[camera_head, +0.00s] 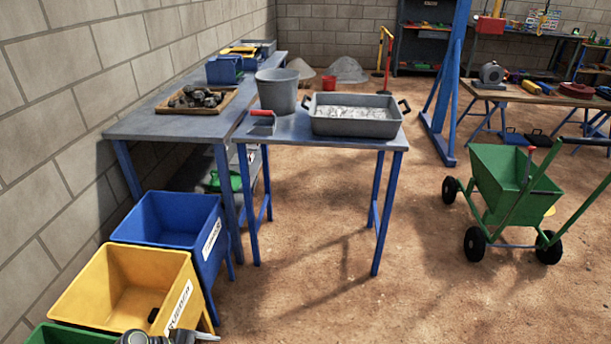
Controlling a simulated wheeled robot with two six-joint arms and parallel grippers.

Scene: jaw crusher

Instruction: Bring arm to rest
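A small grey and black part of what looks like my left gripper (165,338) shows at the bottom edge, in front of the yellow bin (122,285). Most of it is cut off by the frame, so I cannot see its fingers clearly or whether it holds anything. My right gripper is not in view.
A blue bin (172,222) and a green bin (68,335) stand by the yellow one. The near blue-legged table (290,135) holds a grey tray (353,128), a bucket (277,88) and a red-handled scoop (262,121). A green cart (508,180) stands right; the middle floor is clear.

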